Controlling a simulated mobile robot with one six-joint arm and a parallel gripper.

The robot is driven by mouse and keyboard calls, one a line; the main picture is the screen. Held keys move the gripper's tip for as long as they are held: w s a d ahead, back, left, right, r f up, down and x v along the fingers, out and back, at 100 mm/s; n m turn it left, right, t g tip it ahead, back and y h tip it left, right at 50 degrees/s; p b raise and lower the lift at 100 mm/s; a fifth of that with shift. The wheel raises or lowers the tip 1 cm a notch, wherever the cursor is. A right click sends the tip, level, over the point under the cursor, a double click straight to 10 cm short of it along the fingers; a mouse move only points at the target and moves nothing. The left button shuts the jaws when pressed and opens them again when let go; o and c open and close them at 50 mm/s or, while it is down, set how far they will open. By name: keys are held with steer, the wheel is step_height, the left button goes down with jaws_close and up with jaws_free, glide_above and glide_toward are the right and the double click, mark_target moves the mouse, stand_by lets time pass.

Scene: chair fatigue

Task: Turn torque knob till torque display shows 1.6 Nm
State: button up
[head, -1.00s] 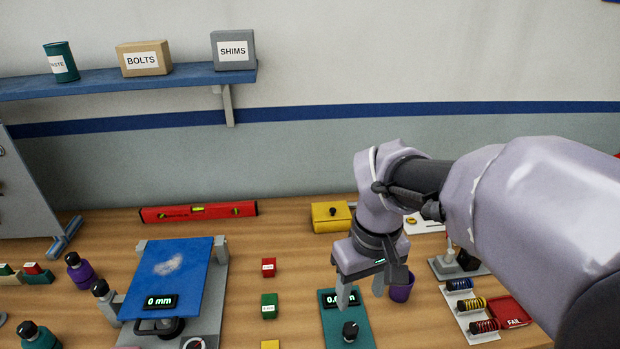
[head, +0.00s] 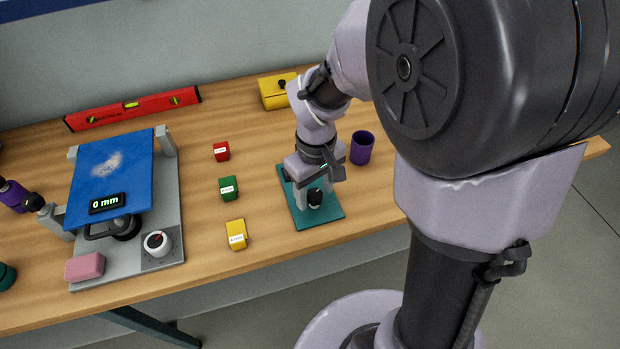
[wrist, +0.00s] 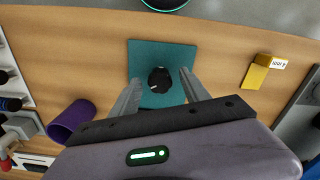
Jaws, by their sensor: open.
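A black knob (head: 315,198) stands on a teal plate (head: 326,216) near the table's front. In the wrist view the knob (wrist: 160,80) shows a light mark on its top, and the teal plate (wrist: 145,58) lies under it. My gripper (head: 314,192) points down over the plate. Its open fingers (wrist: 159,77) stand on either side of the knob; I cannot tell whether they touch it. The plate's display is hidden behind my gripper in the head view, and no reading shows in the wrist view.
Red (head: 221,151), green (head: 228,187) and yellow (head: 236,234) blocks stand between. A purple cup (head: 362,148) is close right of my gripper.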

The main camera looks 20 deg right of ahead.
jaws_close()
steer(key=shift+m, duration=0.3)
steer(key=m, duration=0.4)
steer(key=shift+m, duration=2.6)
jaws_free()
